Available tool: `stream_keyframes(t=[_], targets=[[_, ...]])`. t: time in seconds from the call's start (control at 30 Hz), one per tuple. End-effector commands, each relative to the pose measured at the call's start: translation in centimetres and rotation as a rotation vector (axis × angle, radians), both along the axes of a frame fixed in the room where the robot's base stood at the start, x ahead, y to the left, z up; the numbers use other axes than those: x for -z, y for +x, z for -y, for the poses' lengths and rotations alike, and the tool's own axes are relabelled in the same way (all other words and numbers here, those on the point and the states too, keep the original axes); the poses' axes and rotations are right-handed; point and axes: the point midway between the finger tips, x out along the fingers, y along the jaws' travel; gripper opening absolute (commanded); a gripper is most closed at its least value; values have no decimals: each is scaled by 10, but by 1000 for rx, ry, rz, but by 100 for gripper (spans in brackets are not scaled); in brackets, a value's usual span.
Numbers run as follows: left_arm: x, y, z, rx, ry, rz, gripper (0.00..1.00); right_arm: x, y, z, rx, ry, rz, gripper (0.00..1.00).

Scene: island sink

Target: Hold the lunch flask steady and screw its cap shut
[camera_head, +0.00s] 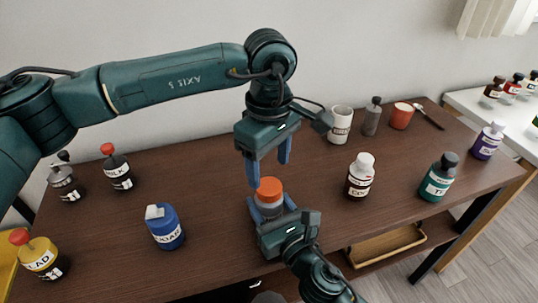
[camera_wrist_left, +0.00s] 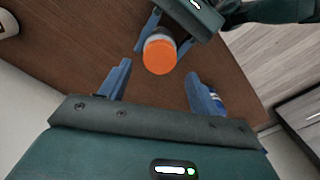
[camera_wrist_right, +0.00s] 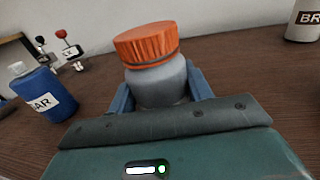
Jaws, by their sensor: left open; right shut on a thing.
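The lunch flask (camera_wrist_right: 160,82) is a grey jar standing upright on the brown table. Its orange cap (camera_head: 269,188) sits on top; in the right wrist view the cap (camera_wrist_right: 146,43) looks roughly level above a dark ring, and I cannot tell how tight it is. My right gripper (camera_head: 268,211) is shut around the flask's body, from the front. My left gripper (camera_head: 269,170) points down above the cap, open and empty. In the left wrist view the cap (camera_wrist_left: 160,55) shows beyond the open fingers (camera_wrist_left: 160,88), apart from them.
A blue bottle (camera_head: 165,228) stands left of the flask, and a brown bottle with a white cap (camera_head: 359,178) stands right. A teal bottle (camera_head: 438,178) is near the right edge.

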Motion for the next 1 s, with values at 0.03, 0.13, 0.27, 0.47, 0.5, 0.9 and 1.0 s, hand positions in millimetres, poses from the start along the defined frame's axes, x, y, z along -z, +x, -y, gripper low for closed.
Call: stream_keyframes(t=[0.03, 0.13, 0.27, 0.47, 0.5, 0.9, 1.0], targets=[[-2, 0, 1, -59, -1, 0, 63, 0, 0, 0, 0, 0, -1, 0], [-6, 0, 1, -235, -1, -1, 63, 0, 0, 0, 0, 0, -1, 0], [-13, 0, 1, -517, -1, 0, 63, 0, 0, 0, 0, 0, -1, 0], [-22, 0, 1, -949, -1, -2, 63, 0, 0, 0, 0, 0, -1, 0], [-24, 0, 1, -1025, -1, -2, 63, 0, 0, 0, 0, 0, -1, 0], [-33, 0, 0, -1412, 1, -1, 63, 0, 0, 0, 0, 0, -1, 0], [-33, 0, 0, -1417, 1, -1, 63, 0, 0, 0, 0, 0, -1, 0]])
